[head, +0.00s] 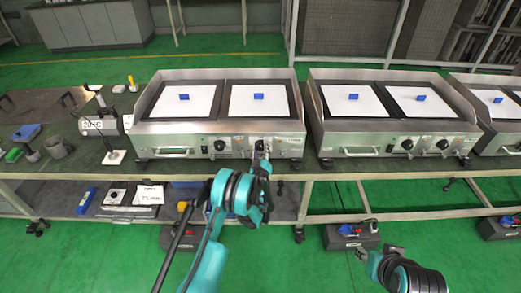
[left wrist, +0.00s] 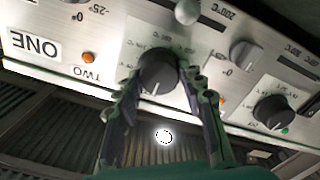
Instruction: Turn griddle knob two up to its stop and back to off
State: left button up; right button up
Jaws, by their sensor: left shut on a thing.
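Griddle knob two (left wrist: 157,66) is a round black knob on the metal front panel, beside an orange lamp (left wrist: 89,57) and the label TWO, which appears upside down in the left wrist view. My left gripper (left wrist: 168,84) has one finger on each side of the knob and is shut on it. A pale mark on the knob points toward the bottom of that view.
Another black knob (left wrist: 272,111) and a smaller grey knob (left wrist: 244,53) are on the same panel. A second griddle (head: 445,127) stands to the right on the bench. Loose items, including a blue block (head: 26,132), lie at left.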

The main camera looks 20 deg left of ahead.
dwell(0.4)
pick_arm(q)
jog(key=o, duration=1.2)
jog(key=shift+r, duration=0.1)
notch_tip(320, 180, up, 10)
jog(key=shift+f, duration=0.1)
